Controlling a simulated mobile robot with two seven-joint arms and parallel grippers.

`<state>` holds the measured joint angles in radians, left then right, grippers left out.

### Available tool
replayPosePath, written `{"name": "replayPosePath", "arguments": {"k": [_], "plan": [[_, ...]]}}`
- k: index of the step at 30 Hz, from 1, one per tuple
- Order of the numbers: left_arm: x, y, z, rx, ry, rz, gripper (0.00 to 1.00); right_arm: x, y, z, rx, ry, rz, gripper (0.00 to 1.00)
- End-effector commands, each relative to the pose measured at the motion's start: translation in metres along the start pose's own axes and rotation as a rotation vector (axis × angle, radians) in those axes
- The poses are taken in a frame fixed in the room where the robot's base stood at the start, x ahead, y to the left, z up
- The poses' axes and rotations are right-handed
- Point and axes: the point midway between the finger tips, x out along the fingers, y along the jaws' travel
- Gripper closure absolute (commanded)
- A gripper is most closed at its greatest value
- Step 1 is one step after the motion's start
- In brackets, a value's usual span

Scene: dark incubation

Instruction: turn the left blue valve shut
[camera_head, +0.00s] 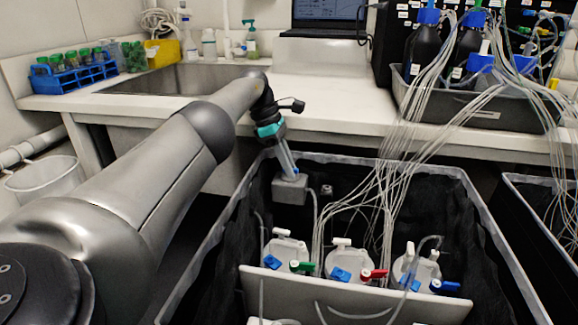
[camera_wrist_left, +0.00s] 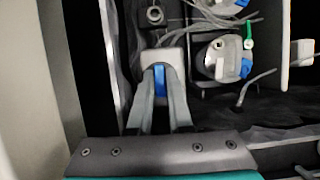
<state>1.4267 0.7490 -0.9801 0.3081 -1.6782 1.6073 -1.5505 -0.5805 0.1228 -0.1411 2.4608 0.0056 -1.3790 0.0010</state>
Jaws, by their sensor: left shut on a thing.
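My left gripper (camera_head: 287,168) reaches down over the left part of a black-lined bin, at a grey block (camera_head: 289,190). In the left wrist view the two fingers of the left gripper (camera_wrist_left: 161,88) stand on either side of a blue valve handle (camera_wrist_left: 159,77), shut on it. The handle sits on the pale grey block (camera_wrist_left: 163,56) and lies lengthwise between the fingers. The fingers hide part of the handle, and the valve's inner position cannot be told. My right gripper is not in view.
White-lidded vessels (camera_head: 287,247) with blue, green and red taps stand in the bin, near its pale front panel (camera_head: 350,300). Thin tubes (camera_head: 390,175) run up to a grey tray (camera_head: 480,108) of dark bottles. A counter with a sink (camera_head: 190,78) lies behind.

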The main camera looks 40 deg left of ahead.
Motion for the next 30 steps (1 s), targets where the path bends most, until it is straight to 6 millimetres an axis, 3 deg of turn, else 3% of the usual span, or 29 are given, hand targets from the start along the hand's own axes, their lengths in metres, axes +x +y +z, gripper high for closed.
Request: {"name": "replayPosePath", "arguments": {"k": [1,2,9,23,30], "plan": [[0.001,-0.001,-0.001,-0.001,0.004,-0.003,1.0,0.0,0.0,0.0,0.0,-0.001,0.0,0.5],[0.001,-0.001,-0.001,-0.001,0.004,-0.003,0.8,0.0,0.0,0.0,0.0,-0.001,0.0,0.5],[0.0,0.0,-0.001,-0.001,0.002,-0.001,0.53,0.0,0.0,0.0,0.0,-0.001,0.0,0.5],[-0.001,0.001,0.0,-0.012,0.0,0.013,0.52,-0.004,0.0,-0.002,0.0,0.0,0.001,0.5],[-0.004,0.001,0.0,-0.076,0.001,0.038,0.52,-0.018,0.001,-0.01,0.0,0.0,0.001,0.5]]}}
